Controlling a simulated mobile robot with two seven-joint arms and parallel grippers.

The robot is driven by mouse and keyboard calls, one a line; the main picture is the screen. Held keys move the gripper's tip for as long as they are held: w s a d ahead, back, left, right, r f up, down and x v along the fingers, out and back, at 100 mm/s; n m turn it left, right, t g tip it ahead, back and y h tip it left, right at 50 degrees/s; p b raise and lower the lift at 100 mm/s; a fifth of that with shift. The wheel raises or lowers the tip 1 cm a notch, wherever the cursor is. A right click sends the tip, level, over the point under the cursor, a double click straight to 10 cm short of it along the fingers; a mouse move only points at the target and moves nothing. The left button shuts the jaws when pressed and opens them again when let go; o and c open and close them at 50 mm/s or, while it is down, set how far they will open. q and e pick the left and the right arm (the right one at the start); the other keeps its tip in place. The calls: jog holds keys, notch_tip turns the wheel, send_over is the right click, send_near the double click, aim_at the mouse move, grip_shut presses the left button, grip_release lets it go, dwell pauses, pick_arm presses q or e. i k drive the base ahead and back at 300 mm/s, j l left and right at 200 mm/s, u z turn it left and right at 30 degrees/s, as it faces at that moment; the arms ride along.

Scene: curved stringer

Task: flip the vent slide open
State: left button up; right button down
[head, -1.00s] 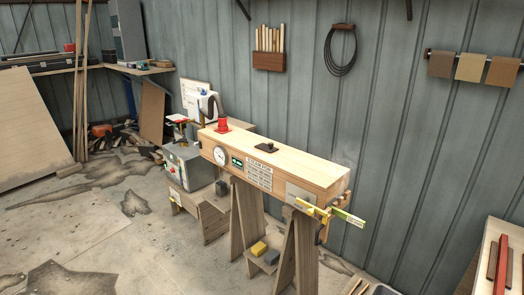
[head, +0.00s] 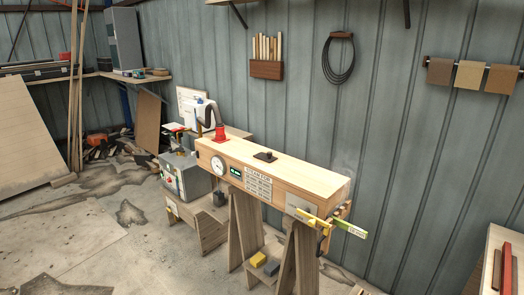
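A long pale wooden steam box (head: 285,180) rests on wooden trestles near the middle of the head view. A small black fitting with a knob (head: 265,156) sits flat on its top face; it looks like the vent slide, but I cannot tell whether it is open or shut. A round gauge (head: 217,164), a small dark display (head: 235,172) and a printed label (head: 258,184) are on the front face. Neither of my grippers shows in the view.
A red fitting (head: 220,133) with a hose stands on the box's left end, near a grey metal unit (head: 184,178). Yellow and green strips (head: 340,225) stick out at the right end. Trestle legs (head: 247,230) stand below. Floor at the lower left is mostly clear.

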aim_at(267, 157)
jog(key=i+j, duration=0.4)
jog(key=i+j+z, duration=0.1)
jog(key=i+j, duration=0.25)
jog(key=i+j+z, duration=0.1)
jog(key=i+j, duration=0.6)
jog(key=j, duration=0.2)
jog(key=i+j+z, duration=0.1)
jog(key=i+j, duration=0.25)
jog(key=j, duration=0.15)
jog(key=i+j, duration=0.35)
jog(key=i+j+z, duration=0.15)
jog(key=i+j, duration=0.15)
jog(key=j, duration=0.3)
